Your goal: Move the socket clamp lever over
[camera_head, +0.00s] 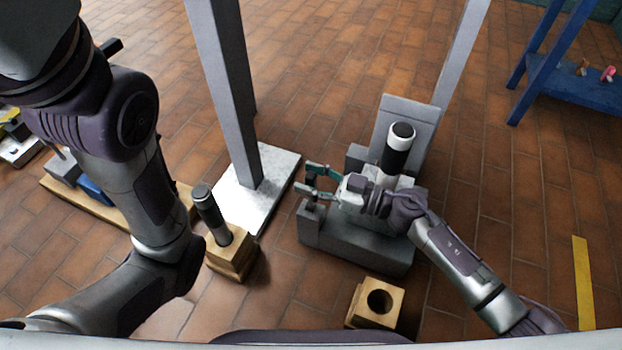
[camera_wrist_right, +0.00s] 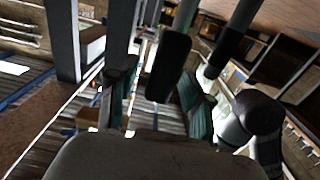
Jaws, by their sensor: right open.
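The grey clamp fixture (camera_head: 365,243) stands on the floor right of centre, with a taller back plate (camera_head: 412,112). A black cylinder with a white band on top (camera_head: 398,146) stands upright at it. My right gripper (camera_head: 312,180) is open above the fixture's left end, its teal fingers pointing left. It looks empty. I cannot make out the clamp lever for certain; the gripper and wrist hide part of the fixture. My left arm crosses the left side; its gripper is out of view.
A wooden block (camera_head: 231,258) holds a dark-handled upright piece left of the fixture. Another wooden block with a round hole (camera_head: 362,312) lies in front. A grey post rises from a white plate (camera_head: 258,211). A blue bench (camera_head: 562,88) stands far right.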

